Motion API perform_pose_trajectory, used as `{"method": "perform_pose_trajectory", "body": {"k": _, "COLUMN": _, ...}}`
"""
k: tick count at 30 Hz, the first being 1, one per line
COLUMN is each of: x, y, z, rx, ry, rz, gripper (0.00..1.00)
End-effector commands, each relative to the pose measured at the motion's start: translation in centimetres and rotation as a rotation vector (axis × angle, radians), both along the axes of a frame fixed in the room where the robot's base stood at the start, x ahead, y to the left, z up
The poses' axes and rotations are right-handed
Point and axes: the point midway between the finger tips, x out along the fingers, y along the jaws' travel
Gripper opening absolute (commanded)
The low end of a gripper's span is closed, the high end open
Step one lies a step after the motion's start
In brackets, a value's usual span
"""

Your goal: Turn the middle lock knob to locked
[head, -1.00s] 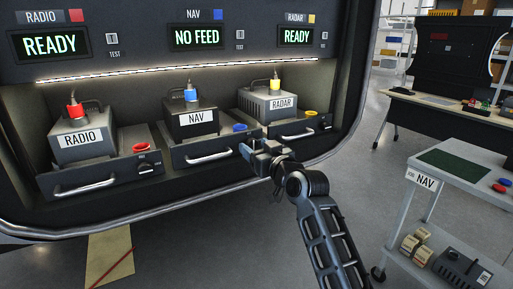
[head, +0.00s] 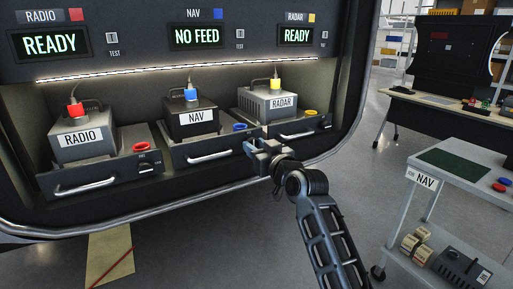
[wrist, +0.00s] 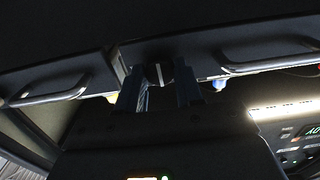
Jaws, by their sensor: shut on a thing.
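The NAV unit (head: 192,122) sits on the middle drawer (head: 182,153), with a blue plug (head: 190,93) in its top. My gripper (head: 258,147) is at the right end of that drawer's front and hides the middle lock knob in the head view. In the wrist view my gripper (wrist: 160,88) has one finger on each side of the dark round knob (wrist: 160,74), shut on it. A pale line on the knob runs roughly up and down there. The NAV screen (head: 197,36) reads NO FEED.
The RADIO drawer (head: 100,185) is to the left with its own knob (head: 146,168); the RADAR drawer (head: 300,130) is to the right. Both their screens read READY. A NAV cart (head: 436,193) stands at the right; open floor lies between.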

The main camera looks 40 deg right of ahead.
Motion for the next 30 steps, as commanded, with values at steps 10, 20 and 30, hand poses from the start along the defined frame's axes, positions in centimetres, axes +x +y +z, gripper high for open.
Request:
{"method": "perform_pose_trajectory", "body": {"k": 10, "x": 0.02, "y": 0.04, "z": 0.13, "rx": 0.118, "ry": -0.032, "rz": 0.001, "gripper": 0.05}}
{"method": "perform_pose_trajectory", "body": {"k": 20, "x": 0.00, "y": 0.05, "z": 0.19, "rx": 0.394, "ry": -0.109, "rz": 0.000, "gripper": 0.05}}
{"method": "perform_pose_trajectory", "body": {"k": 30, "x": 0.01, "y": 0.03, "z": 0.27, "rx": 0.705, "ry": -0.201, "rz": 0.000, "gripper": 0.05}}
